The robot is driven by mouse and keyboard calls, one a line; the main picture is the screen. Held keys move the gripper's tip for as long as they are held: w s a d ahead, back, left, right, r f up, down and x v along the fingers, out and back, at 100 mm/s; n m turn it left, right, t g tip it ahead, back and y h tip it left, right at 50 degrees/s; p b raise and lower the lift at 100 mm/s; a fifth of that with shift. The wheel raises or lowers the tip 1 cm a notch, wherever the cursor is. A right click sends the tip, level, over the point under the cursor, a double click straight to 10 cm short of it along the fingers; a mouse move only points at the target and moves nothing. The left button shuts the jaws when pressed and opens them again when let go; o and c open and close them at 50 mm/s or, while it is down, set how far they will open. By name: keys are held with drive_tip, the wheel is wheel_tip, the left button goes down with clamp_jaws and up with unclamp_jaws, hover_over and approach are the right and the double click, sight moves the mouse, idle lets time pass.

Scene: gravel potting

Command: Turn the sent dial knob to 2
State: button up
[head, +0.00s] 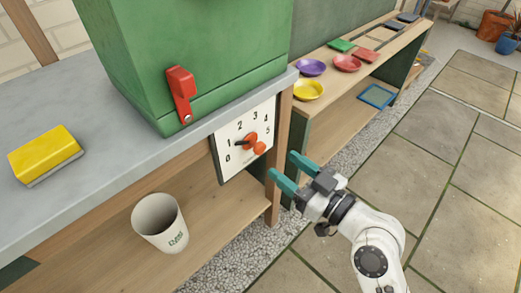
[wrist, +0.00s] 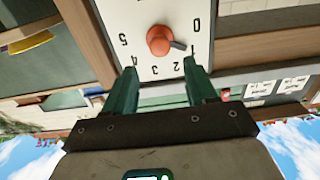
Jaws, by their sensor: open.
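The orange-red dial knob (head: 250,143) sits on a white panel (head: 228,165) numbered 0 to 5, on the front of the bench. Its dark pointer points at about 1. In the wrist view the knob (wrist: 158,41) and panel appear upside down, with the pointer towards the 1 at right. My gripper (head: 283,166) is open and empty, just in front of the panel, its teal fingers pointing at it. In the wrist view my gripper's fingertips (wrist: 160,67) spread either side of the knob's line, short of the knob and apart from it.
A green box (head: 190,60) with a red lever (head: 181,95) stands on the bench above the dial. A white cup (head: 160,222) is on the lower shelf. A wooden post (head: 278,150) stands right of the panel. Coloured dishes (head: 309,90) line the shelf behind.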

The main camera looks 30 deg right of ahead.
sight(263, 149)
drive_tip(key=x, duration=0.9)
drive_tip(key=shift+s, duration=0.1)
drive_tip(key=c, duration=0.7)
drive_tip(key=shift+m, duration=0.4)
drive_tip(key=m+p, duration=0.2)
drive_tip(key=shift+r+m, duration=0.1)
drive_tip(key=shift+m, duration=0.2)
drive_tip(key=shift+c, duration=0.2)
drive_tip(key=shift+d+m+p, duration=0.1)
drive_tip(key=shift+m+p, duration=1.35)
drive_tip(key=shift+m, duration=0.75)
